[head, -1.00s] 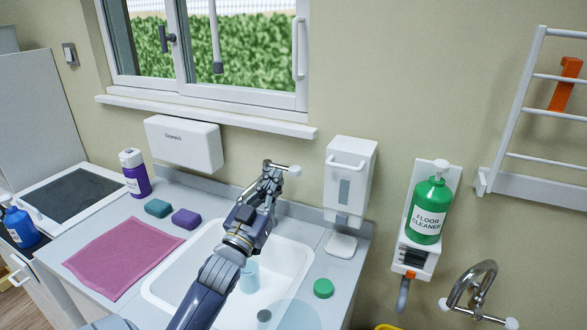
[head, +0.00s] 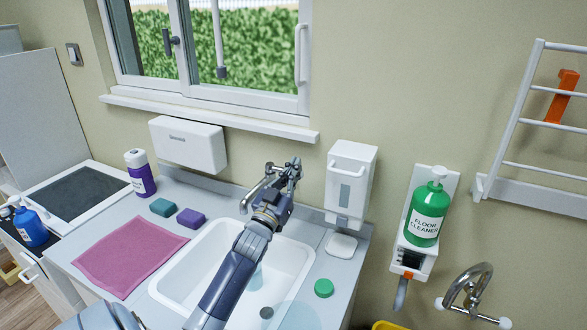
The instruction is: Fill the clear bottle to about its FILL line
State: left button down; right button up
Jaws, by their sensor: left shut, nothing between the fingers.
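My left gripper (head: 293,164) is shut and empty, above and right of the tap spout. I cannot tell whether it touches the tap. My right gripper is out of view. A green round cap (head: 324,288) lies on the counter right of the sink.
A purple bottle (head: 141,178), two sponges (head: 190,218) and a pink cloth (head: 130,257) are left of the sink. A white dispenser (head: 350,186) and green floor cleaner (head: 428,212) are on the wall at right. A see-through round shape (head: 297,316) shows at the bottom edge.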

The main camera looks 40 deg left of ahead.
pick_arm(q)
jog(key=shift+f, duration=0.15)
jog(key=f+m, duration=0.1)
jog(key=f+m+h+b, duration=0.1)
jog(key=m, duration=0.1)
jog(key=f+m+h+b, duration=0.1)
jog(key=m, duration=0.1)
jog(key=shift+w+d, duration=0.1)
jog(key=shift+d, duration=0.15)
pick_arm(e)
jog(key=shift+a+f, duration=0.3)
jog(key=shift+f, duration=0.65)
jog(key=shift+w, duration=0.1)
pick_arm(q)
notch_tip(320, 180, up, 4)
jog(key=p, duration=0.4)
jog(key=d+b+v, duration=0.1)
jog(key=b+v, duration=0.3)
jog(key=v, duration=0.6)
jog(key=shift+h, duration=0.4)
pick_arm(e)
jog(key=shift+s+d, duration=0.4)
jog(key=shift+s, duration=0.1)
